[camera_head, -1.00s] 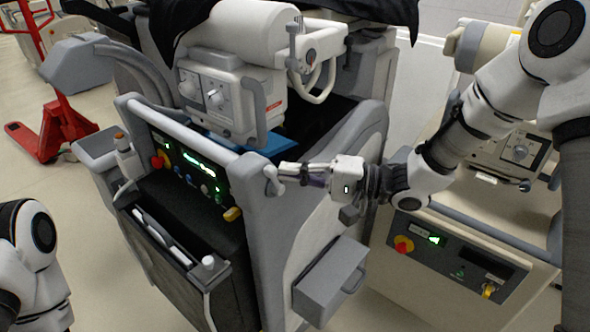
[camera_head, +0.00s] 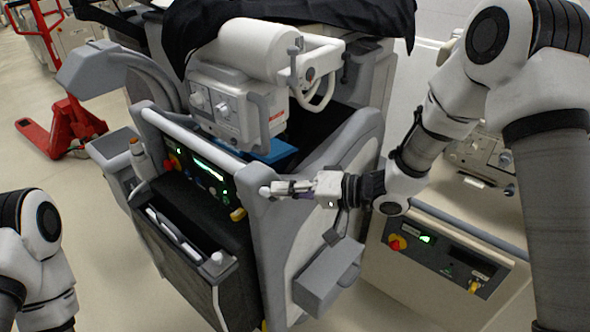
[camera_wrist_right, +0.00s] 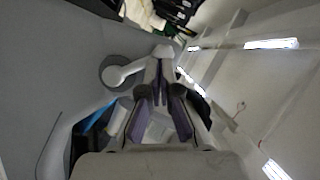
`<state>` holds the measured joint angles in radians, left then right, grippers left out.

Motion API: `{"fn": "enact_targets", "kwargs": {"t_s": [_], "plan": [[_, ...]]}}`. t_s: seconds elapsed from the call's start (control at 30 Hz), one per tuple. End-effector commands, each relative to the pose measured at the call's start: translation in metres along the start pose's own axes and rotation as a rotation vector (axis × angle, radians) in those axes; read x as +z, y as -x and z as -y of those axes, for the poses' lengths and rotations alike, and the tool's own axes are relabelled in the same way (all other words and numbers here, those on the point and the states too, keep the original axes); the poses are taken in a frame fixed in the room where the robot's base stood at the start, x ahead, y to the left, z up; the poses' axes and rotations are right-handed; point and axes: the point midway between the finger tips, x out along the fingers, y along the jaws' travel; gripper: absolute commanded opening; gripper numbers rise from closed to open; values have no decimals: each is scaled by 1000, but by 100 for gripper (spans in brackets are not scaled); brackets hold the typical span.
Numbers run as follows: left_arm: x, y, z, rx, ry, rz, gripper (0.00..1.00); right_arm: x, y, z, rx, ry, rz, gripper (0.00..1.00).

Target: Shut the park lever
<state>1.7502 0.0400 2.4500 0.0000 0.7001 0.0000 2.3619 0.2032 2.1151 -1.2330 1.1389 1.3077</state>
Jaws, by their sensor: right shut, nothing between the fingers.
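The park lever is a small pale handle (camera_head: 266,190) on the grey side panel of the cart, near its front top corner. In the right wrist view the lever (camera_wrist_right: 121,74) has a round grey pivot disc and a short white arm pointing toward the fingertips. My right gripper (camera_head: 280,188) is shut and empty, its tips right beside the lever. In the wrist view the gripper (camera_wrist_right: 161,62) has its tips close to the lever arm's end; I cannot tell whether they touch. My left gripper is out of view; only part of that arm shows.
The cart's front panel (camera_head: 200,167) has lit displays and a red knob. A grey box (camera_head: 328,277) juts from the cart's side below my right gripper. A second cart with a control panel (camera_head: 440,262) stands at right. A red pallet jack (camera_head: 65,130) is at back left.

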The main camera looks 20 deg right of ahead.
Motion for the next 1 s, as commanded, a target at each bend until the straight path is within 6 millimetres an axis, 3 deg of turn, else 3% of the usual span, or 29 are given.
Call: {"fn": "enact_targets", "kwargs": {"t_s": [0.13, 0.6, 1.0], "plan": [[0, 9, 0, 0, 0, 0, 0, 6, -4, 2, 64, 122, 2, 0], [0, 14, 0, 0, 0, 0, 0, 24, -12, -6, 227, 447, 1, 0], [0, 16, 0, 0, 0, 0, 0, 28, -15, -9, 225, 443, -1, 0]]}}
